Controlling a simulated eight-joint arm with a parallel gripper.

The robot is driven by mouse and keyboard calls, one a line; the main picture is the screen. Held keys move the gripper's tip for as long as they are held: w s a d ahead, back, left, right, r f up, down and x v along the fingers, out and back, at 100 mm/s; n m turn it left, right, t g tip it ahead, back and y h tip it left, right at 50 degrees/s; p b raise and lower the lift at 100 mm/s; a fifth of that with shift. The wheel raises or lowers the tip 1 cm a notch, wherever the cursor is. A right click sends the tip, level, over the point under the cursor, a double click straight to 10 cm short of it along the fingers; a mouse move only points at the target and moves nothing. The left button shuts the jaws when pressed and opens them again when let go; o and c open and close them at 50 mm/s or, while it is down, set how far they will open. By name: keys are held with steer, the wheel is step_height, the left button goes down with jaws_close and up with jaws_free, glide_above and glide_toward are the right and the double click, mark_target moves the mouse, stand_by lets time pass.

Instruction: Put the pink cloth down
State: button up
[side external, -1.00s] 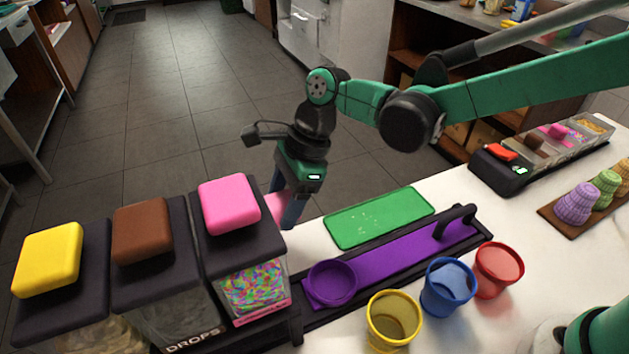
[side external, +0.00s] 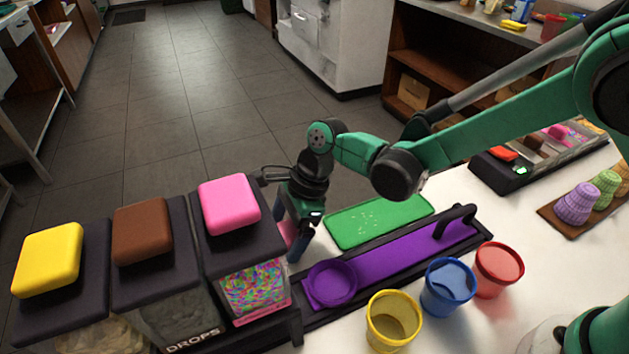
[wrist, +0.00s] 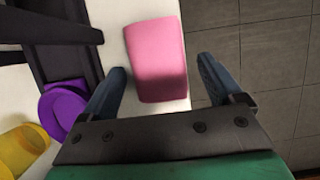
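The pink cloth (wrist: 157,60) is a flat pink rectangle in the wrist view. It is against the white counter near its edge, with the dark floor beyond on the right. My gripper (wrist: 163,68) is open, with its blue fingers on either side of the cloth and a gap showing at each side. In the side external view my gripper (side external: 298,242) is low over the counter, right of the pink-lidded dispenser. Only a small part of the cloth (side external: 287,232) shows there, beside the fingers; its contact with the counter is hard to tell.
The pink-lidded dispenser (side external: 229,205) stands close on the left. A green mat (side external: 380,219) lies just right of my gripper. A purple tray strip (side external: 410,243) with a purple bowl (side external: 331,282) is in front. Yellow (side external: 393,318), blue (side external: 448,287) and red (side external: 498,268) cups stand nearby.

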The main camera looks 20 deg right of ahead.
steer(key=shift+r, duration=0.15)
steer(key=v, duration=1.2)
steer(key=s+d+r+n+t+h, duration=0.1)
steer(key=s+d+n+t+h, duration=0.1)
steer(key=d+n, duration=0.7)
steer(key=s+d+r+n+t+h, duration=0.1)
steer(key=s+d+n+t+h, duration=0.1)
steer(key=s+d+n+t, duration=0.3)
steer(key=s+d+n, duration=0.1)
steer(key=d+n, duration=0.3)
steer(key=shift+s+h, duration=0.3)
steer(key=shift+s, duration=0.1)
steer(key=shift+r, duration=0.15)
